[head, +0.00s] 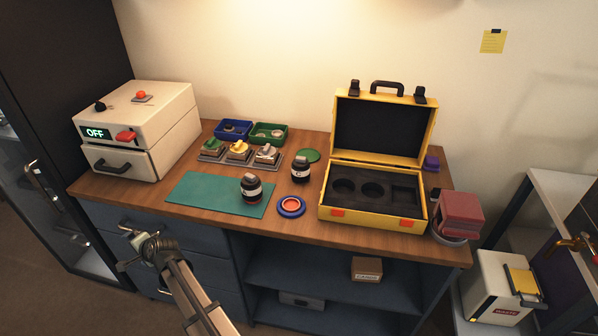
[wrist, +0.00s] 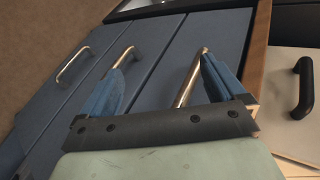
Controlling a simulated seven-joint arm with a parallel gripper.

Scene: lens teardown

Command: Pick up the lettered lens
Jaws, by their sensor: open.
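Two dark lenses stand upright on the worktop in the head view. One lens (head: 251,188), with a pale band and a reddish base, is on the green mat (head: 206,196). The other lens (head: 300,171), with a white band, stands on bare wood just right of the mat. Any lettering is too small to read, so I cannot tell which is the lettered one. My gripper (head: 132,246) is open and empty, in front of the drawers and left of both lenses. In the wrist view the open gripper (wrist: 165,72) has blue fingers spread before the drawer fronts; no lens shows there.
An open yellow case (head: 327,205) with dark foam stands right of the lenses. A blue and orange ring (head: 291,206) lies in front. Small trays with coloured parts (head: 239,152) sit behind the mat. A white box marked OFF (head: 145,110) is at left. Drawer handles (head: 139,228) protrude near my gripper.

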